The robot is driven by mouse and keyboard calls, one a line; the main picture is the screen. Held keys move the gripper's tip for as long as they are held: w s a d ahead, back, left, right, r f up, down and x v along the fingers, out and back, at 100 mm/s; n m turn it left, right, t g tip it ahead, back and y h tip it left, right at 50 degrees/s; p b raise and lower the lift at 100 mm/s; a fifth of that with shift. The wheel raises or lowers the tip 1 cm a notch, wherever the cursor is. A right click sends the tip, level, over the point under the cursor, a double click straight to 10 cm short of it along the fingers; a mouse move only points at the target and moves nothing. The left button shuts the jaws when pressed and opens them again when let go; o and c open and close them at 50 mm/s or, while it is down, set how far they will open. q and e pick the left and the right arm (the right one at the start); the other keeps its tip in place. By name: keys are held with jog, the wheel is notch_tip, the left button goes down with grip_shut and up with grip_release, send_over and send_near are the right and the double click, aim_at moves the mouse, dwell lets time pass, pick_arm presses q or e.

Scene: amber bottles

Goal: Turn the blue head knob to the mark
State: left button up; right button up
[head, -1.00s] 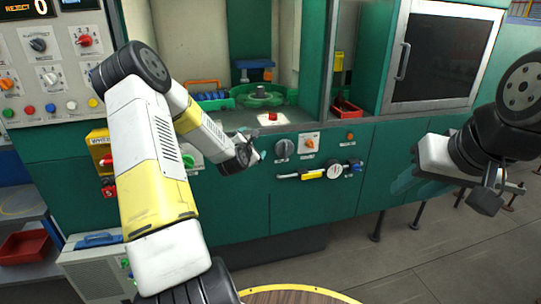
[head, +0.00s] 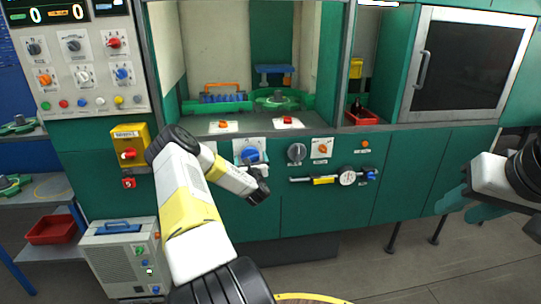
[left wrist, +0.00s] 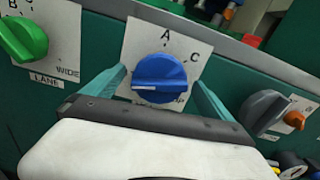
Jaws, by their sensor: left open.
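The blue head knob (head: 249,154) sits on a pale plate on the green machine front. In the left wrist view the knob (left wrist: 160,78) is close and central; its white line points left, and marks A and C are above and to the upper right. My left gripper (left wrist: 162,84) is open, its teal fingers on either side of the knob; I cannot tell whether they touch it. In the head view its fingers are hard to make out. My right gripper (head: 468,206) is at the far right, away from the knob, its teal fingers seemingly apart and empty.
A green knob (left wrist: 22,38) is left of the blue one, and a grey knob (head: 296,152) is right of it. A dial gauge (head: 347,176) on a yellow-gripped bar sits below right. A yellow box (head: 130,145) is left of my left arm. A red tray (head: 362,117) is further right.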

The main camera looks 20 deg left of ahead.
pick_arm(q)
jog(key=shift+w+a, duration=0.4)
jog(key=shift+w, duration=0.2)
jog(key=c, duration=1.4)
